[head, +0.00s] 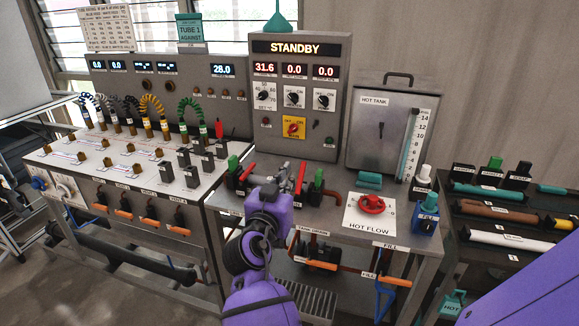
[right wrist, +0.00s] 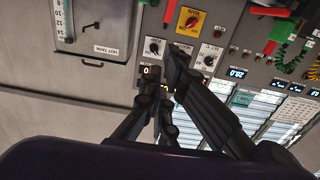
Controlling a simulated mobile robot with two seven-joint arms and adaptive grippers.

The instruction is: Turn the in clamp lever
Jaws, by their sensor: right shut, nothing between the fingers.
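Two red levers stand on the bench among pipe fittings in the head view: a left red lever (head: 248,172) and a right red lever (head: 300,177). Their labels are too small to read, so I cannot tell which is the in clamp lever. My right gripper (head: 284,178) is between them in the head view, over the fittings, and hides part of them. It is shut and empty; I cannot tell whether it touches anything. In the right wrist view the gripper's dark fingers (right wrist: 163,72) show against the control panel. My left gripper is not in view.
A control box (head: 295,105) reading STANDBY stands behind the fittings. A hot tank (head: 385,130) and a red hot flow knob (head: 371,203) are to the right. A white bench (head: 120,165) with several cables is left. A rack of tubes (head: 500,215) stands far right.

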